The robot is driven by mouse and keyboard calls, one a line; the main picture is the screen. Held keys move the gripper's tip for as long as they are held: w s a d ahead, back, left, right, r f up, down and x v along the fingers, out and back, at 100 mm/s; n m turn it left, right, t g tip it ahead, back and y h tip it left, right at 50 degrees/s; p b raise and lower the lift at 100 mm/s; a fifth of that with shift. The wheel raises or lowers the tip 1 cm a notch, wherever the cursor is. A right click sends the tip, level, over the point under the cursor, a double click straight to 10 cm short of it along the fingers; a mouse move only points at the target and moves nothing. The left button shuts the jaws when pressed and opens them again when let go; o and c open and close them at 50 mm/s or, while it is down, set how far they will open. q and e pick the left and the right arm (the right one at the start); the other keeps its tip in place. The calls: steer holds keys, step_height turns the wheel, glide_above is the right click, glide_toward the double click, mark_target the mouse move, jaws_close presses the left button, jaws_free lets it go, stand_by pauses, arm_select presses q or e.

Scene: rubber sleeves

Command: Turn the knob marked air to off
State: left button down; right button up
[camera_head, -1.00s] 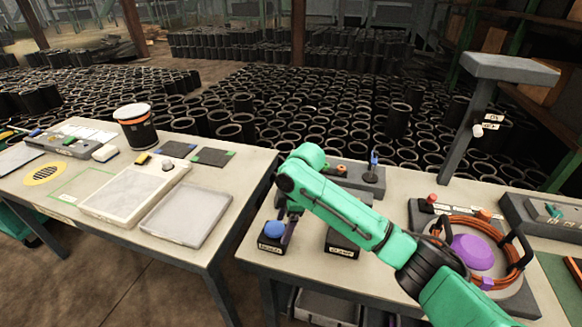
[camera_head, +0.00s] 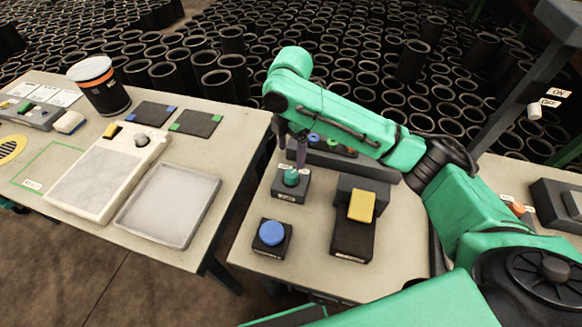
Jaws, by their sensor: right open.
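My right arm comes in from the right, and its gripper (camera_head: 300,150) points down just above a teal knob or button (camera_head: 291,177) on a small dark box. Only a narrow purplish finger shows, so contact with the teal piece cannot be told. The label on that box is too small to read. A white knob (camera_head: 535,111) on the grey post at the upper right has tags marked ON and OFF beside it. I cannot read the word "air" on any control. My left gripper is not in view.
A blue button (camera_head: 271,233) on a dark box and a yellow block (camera_head: 362,206) on a dark stand are in front. A dark panel of small controls (camera_head: 345,163) lies behind. The left table holds a grey tray (camera_head: 169,205) and a striped canister (camera_head: 98,85).

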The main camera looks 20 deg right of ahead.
mark_target(291, 173)
steer(key=f, duration=0.6)
steer(key=f+p, duration=0.1)
steer(key=f, duration=0.2)
steer(key=shift+w+d+f, duration=0.15)
steer(key=shift+w+f, duration=0.2)
steer(key=shift+f, duration=0.15)
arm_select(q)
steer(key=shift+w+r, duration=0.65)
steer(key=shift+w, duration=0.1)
arm_select(e)
steer(key=shift+s, duration=0.1)
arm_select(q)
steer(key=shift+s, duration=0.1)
arm_select(e)
jaws_close()
